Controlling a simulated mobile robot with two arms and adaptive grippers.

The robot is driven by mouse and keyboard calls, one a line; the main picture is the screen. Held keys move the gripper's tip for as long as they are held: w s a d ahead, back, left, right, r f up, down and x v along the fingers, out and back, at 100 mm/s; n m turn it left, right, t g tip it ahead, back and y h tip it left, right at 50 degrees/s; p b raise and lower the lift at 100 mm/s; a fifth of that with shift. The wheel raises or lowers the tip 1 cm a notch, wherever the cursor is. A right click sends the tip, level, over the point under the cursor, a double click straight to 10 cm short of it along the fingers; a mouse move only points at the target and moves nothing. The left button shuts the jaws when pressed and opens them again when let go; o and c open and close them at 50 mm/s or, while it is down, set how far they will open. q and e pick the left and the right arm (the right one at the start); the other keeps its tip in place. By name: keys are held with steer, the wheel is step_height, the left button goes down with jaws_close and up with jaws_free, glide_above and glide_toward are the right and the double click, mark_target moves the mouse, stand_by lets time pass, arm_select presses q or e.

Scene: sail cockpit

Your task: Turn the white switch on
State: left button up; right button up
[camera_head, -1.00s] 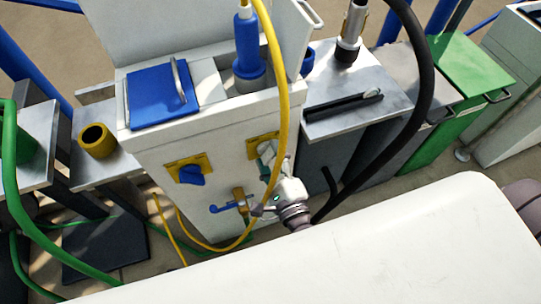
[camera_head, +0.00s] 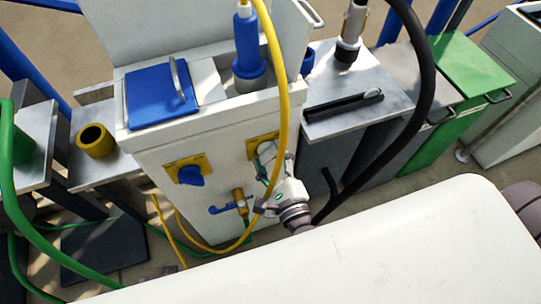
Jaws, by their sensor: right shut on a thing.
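The white switch (camera_head: 266,152) sits on a yellow plate (camera_head: 252,146) on the front of the white cabinet, at the right. My right gripper (camera_head: 266,165) is at the switch, shut on it; its fingers and the yellow hose hide part of the knob. I cannot read the exact angle of the knob. A blue switch (camera_head: 190,176) sits on a second yellow plate to the left. My left gripper is not in view.
A yellow hose (camera_head: 282,75) hangs down in front of the cabinet (camera_head: 150,150), close to my right gripper. A blue-handled valve (camera_head: 228,209) is below. A black hose (camera_head: 428,90) curves at the right, and a green hose (camera_head: 25,215) at the left.

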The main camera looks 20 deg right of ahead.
steer(key=o, duration=1.1)
steer(key=shift+o, duration=0.2)
steer(key=shift+s, duration=0.1)
steer(key=s, duration=1.2)
steer(key=shift+d, duration=0.2)
steer(key=shift+w, duration=0.1)
